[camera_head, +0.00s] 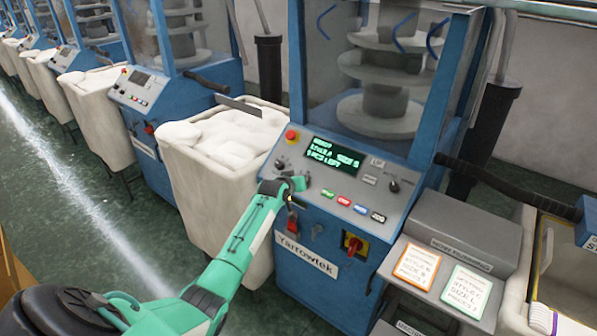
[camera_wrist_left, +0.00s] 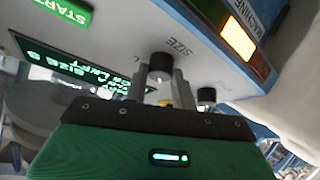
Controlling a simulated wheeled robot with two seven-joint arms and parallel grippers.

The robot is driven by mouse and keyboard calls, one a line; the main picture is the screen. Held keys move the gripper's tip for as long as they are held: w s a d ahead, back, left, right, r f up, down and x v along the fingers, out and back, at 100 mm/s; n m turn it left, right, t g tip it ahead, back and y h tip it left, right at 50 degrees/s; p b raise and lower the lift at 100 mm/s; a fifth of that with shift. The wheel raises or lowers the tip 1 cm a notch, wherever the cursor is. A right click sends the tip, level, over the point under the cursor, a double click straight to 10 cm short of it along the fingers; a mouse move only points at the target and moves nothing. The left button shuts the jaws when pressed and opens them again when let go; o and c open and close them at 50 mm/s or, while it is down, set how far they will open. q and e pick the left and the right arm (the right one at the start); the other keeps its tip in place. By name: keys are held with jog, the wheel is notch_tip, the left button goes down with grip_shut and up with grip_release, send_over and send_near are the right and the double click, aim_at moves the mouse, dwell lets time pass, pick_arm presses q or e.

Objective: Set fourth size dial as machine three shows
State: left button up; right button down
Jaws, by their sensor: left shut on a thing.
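The nearest blue Yarrowtek machine has a sloped grey control panel (camera_head: 345,190) with a lit screen (camera_head: 332,156). Its green text seems to include "SIZE S"; the rest is hard to read. In the left wrist view, a black size dial (camera_wrist_left: 160,66) sits beside the printed word SIZE. My left gripper (camera_wrist_left: 164,84) is shut on this dial; the fingers partly hide it and its pointer. In the head view my left gripper (camera_head: 285,187) is at the panel's lower left, covering the dial. My right gripper is not in view.
A second black knob (camera_wrist_left: 206,96) is close beside the fingers. A red stop button (camera_head: 291,136) and coloured buttons (camera_head: 343,201) share the panel. An orange-edged card (camera_head: 416,264) and a green-edged card (camera_head: 466,291) lie at right. More machines (camera_head: 150,90) line up to the left.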

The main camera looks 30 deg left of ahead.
pick_arm(q)
jog(key=shift+n+y+p, duration=0.3)
jog(key=shift+n+p, duration=0.2)
jog(key=shift+n, duration=0.1)
jog(key=o, duration=1)
jog(key=b+v, duration=0.2)
jog(key=v, duration=1.1)
jog(key=shift+s+r, duration=0.3)
